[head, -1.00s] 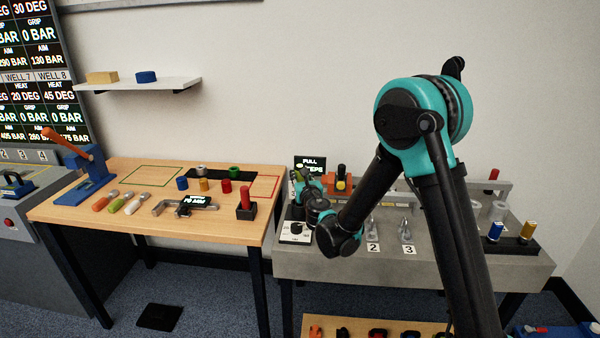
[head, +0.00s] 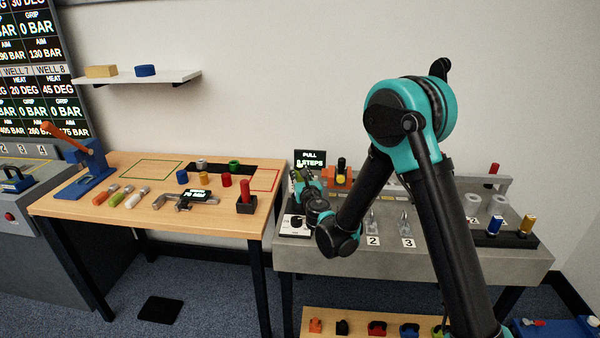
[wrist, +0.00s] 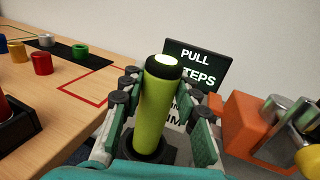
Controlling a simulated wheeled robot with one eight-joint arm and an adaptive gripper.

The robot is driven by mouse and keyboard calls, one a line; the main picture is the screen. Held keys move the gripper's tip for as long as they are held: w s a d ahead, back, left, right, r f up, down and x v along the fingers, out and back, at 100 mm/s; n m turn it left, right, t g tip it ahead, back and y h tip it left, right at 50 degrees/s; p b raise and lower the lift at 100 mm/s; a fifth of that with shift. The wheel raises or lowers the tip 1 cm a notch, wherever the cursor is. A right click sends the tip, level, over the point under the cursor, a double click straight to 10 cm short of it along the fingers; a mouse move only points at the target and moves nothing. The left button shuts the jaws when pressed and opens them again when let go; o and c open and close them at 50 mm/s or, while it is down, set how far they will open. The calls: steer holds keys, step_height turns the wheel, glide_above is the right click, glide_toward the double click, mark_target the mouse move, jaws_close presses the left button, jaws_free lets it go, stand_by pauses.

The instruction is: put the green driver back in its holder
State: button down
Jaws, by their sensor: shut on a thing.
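The green driver (wrist: 160,105) is a green cylinder with a black collar and a pale lit top. In the wrist view it stands about upright between the fingers of my gripper (wrist: 162,108), which is shut on it.
A "PULL STEPS" display (wrist: 197,66) stands just behind the driver. An orange block (wrist: 250,122) is close on the right. The wooden table (head: 150,205) on the left holds a red cylinder in a black block (head: 246,203). Numbered metal clips (head: 405,224) stand right of the gripper.

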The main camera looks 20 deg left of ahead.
steer(key=c, duration=1)
jaws_free()
steer(key=shift+c, duration=0.2)
steer(key=v, duration=0.7)
steer(key=shift+s, duration=0.25)
steer(key=shift+d, duration=0.15)
